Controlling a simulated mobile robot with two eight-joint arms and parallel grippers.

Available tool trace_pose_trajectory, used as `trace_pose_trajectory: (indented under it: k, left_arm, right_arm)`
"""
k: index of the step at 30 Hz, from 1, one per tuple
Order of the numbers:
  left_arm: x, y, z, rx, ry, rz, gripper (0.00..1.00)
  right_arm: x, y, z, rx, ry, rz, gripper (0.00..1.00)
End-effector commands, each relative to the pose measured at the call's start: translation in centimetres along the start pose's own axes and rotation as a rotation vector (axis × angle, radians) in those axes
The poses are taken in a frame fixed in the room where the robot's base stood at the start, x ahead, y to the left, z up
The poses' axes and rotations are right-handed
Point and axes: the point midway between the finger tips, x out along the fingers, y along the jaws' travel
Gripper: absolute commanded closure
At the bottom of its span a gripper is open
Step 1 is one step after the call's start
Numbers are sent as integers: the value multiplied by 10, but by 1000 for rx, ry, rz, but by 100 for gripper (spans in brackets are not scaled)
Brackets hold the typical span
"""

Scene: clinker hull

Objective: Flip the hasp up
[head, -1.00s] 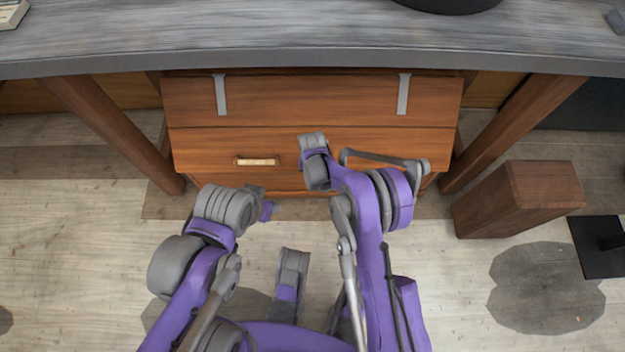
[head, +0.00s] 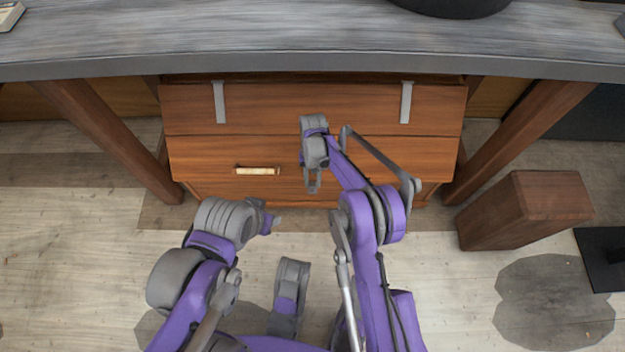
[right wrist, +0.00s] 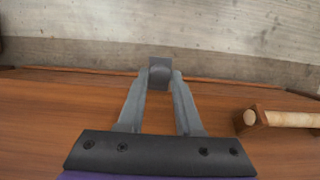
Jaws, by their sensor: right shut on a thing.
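I cannot make out the hasp apart from the fingers in the head view. My left gripper (head: 271,222) is in front of the chest, apart from it; whether it is open or shut does not show.
A pale-gripped handle (head: 257,171) is left of my right gripper and also shows in the right wrist view (right wrist: 285,119). Two grey straps (head: 220,102) (head: 405,102) lie on the lid. The grey tabletop (head: 250,45) overhangs the chest. A wooden block (head: 525,210) stands at right.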

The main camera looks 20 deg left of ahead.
Motion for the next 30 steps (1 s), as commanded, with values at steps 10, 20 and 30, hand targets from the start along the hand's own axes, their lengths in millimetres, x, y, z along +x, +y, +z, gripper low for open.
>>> trace_pose_trajectory:
  k: [10,20,30]
  left_arm:
    - [0,0,0,0,0,0,50]
    - [-2,0,0,0,0,0,50]
    - [-14,0,-3,0,0,0,50]
  right_arm:
    - [0,0,0,0,1,0,36]
    - [-10,0,0,0,1,0,36]
    - [-76,0,1,0,1,0,36]
